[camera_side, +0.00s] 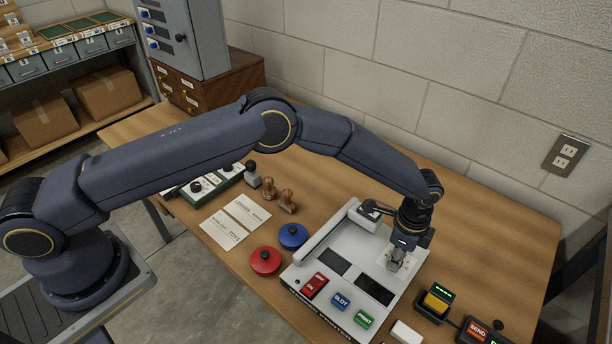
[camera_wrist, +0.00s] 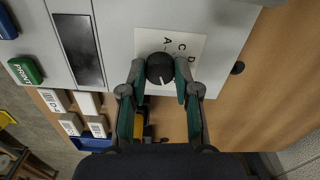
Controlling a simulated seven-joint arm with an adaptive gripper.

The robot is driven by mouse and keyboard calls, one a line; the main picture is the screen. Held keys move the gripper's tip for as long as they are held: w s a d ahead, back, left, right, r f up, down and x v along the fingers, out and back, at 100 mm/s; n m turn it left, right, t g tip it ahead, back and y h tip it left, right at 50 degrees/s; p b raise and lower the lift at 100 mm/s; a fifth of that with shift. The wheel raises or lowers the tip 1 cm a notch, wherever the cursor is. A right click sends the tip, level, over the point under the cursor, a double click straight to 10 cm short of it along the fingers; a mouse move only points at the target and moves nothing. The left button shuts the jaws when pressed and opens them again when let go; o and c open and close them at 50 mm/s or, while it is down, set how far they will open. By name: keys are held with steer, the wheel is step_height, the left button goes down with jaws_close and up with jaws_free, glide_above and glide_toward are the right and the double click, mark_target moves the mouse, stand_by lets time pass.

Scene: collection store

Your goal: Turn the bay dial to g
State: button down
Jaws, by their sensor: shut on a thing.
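The bay dial (camera_wrist: 160,68) is a round black knob on a white lettered plate (camera_wrist: 150,40) in the wrist view. Letters A, C and D can be made out on the plate; others are hidden or too small. A short white mark shows on the knob's side toward my wrist. My gripper (camera_wrist: 161,72) has its two fingers on either side of the knob, shut on it. In the side view my gripper (camera_side: 396,264) reaches down onto the right rear part of the grey machine (camera_side: 335,292), and hides the knob there.
The machine carries red, blue SLOT (camera_side: 341,301) and green PRINT (camera_side: 364,319) buttons and dark panels. Red (camera_side: 265,261) and blue (camera_side: 293,236) round objects stand left of it. A SEND box (camera_side: 478,331) and a yellow-button box (camera_side: 436,301) stand right. The table behind the machine is bare.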

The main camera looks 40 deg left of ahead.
steer(key=shift+m, duration=0.4)
steer(key=c, duration=0.8)
jaws_free()
steer(key=shift+c, duration=0.2)
step_height(320, 180, up, 12)
